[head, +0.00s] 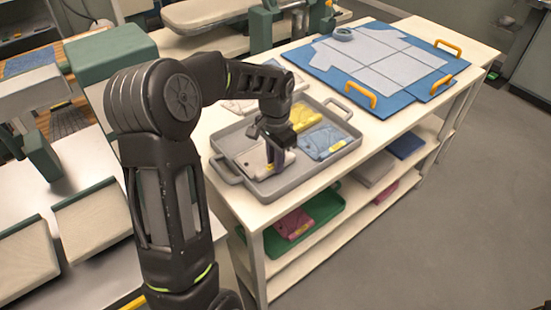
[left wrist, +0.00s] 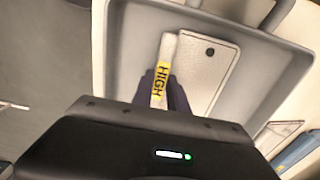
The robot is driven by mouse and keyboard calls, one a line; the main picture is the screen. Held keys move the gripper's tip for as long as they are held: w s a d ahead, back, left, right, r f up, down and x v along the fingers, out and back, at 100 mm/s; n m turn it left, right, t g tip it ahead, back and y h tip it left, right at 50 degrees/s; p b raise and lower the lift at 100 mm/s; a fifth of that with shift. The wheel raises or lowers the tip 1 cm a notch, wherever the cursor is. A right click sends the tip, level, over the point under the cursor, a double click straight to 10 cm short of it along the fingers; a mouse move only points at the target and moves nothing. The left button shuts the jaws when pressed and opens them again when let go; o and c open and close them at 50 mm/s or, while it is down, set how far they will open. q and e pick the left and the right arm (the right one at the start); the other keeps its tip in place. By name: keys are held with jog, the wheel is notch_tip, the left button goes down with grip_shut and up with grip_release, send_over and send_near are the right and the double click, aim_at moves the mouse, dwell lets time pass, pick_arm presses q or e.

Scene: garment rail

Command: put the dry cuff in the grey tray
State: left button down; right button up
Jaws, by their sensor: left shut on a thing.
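The grey tray (head: 288,183) stands on the white table and also shows in the left wrist view (left wrist: 230,20). My left gripper (head: 273,160) is over the tray's near part, pointing down. It is shut on a narrow pale piece (left wrist: 168,50) with a yellow label reading HIGH. I cannot tell for sure that this is the dry cuff, or whether it touches the tray floor. A flat white piece with a dark dot (left wrist: 212,60) lies beside it. A blue folded piece (head: 322,140) and a yellow one (head: 305,117) also lie in the tray. My right gripper is out of view.
A blue board (head: 310,64) with yellow handles and a pale laid-out garment (head: 375,52) lies on the table behind the tray. A green tray (head: 325,207) with a pink piece (head: 293,223) is on the shelf below. Open floor lies to the right.

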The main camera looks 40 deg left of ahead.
pick_arm(q)
jog(key=shift+f, duration=0.15)
jog(key=c, duration=1.3)
grip_release()
notch_tip(320, 180, up, 12)
jog(key=b, duration=0.1)
jog(key=shift+r, duration=0.2)
